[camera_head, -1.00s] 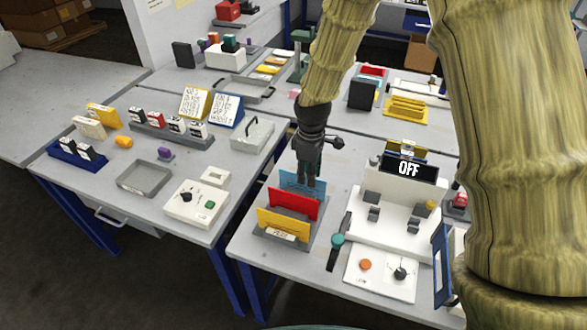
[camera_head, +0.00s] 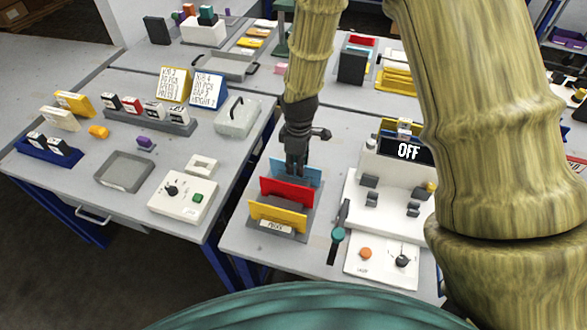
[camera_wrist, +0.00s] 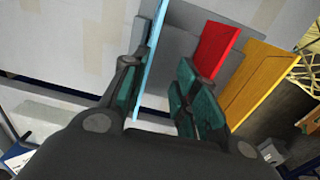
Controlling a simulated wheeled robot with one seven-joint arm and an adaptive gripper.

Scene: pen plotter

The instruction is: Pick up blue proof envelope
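The blue proof envelope (camera_head: 311,175) stands upright in the back slot of a grey rack (camera_head: 296,228), behind a red envelope (camera_head: 287,192) and a yellow one (camera_head: 277,214). My gripper (camera_head: 296,172) points down at the blue envelope, its fingers covering the envelope's middle. In the wrist view my gripper (camera_wrist: 160,95) is open, with the blue envelope (camera_wrist: 155,55) edge-on between the fingers. It lies close to the left finger, with a clear gap to the right finger. I cannot tell whether the left finger touches it. The right finger is between the blue and red envelopes.
Right of the rack is a white machine (camera_head: 398,205) with an "OFF" display (camera_head: 408,152). The left table holds a grey tray (camera_head: 124,171) and a white control box (camera_head: 183,196). Table behind the rack is clear.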

